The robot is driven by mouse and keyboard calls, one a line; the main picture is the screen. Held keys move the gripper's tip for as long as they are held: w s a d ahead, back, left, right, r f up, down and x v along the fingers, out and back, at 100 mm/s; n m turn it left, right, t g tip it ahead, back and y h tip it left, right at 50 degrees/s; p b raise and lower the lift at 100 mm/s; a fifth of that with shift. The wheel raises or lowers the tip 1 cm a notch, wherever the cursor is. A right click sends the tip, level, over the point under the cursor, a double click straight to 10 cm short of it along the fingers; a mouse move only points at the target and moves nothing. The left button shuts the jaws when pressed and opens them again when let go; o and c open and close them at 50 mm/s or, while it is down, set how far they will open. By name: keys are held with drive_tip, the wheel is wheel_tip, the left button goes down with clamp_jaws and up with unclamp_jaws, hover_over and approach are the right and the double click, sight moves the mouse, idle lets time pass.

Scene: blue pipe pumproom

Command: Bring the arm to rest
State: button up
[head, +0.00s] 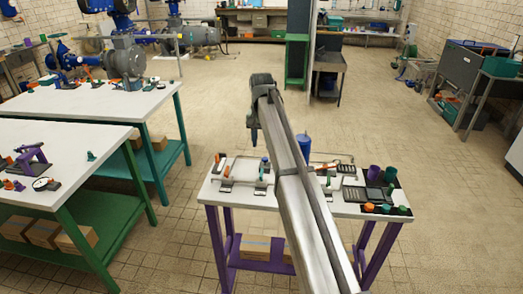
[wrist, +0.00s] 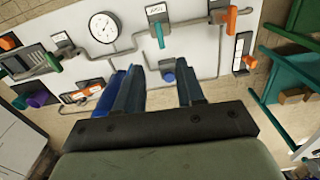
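My arm (head: 293,185) reaches out over the purple-legged table (head: 240,195) in the head view. My gripper (head: 254,136) hangs from its far end, pointing down above the table's back edge. In the wrist view my gripper (wrist: 158,72) has its two dark fingers well apart. A round blue knob (wrist: 168,76) shows beyond the gap, on the board below. I see nothing held between the fingers.
A blue cylinder (head: 303,148) stands by my arm on the table, partly behind the left finger in the wrist view. A gauge (wrist: 103,27), pipes and orange and teal handles cover the tabletop. White-topped tables (head: 60,170) stand at left. Open floor lies behind.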

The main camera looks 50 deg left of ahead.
drive_tip(key=shift+r, duration=0.5)
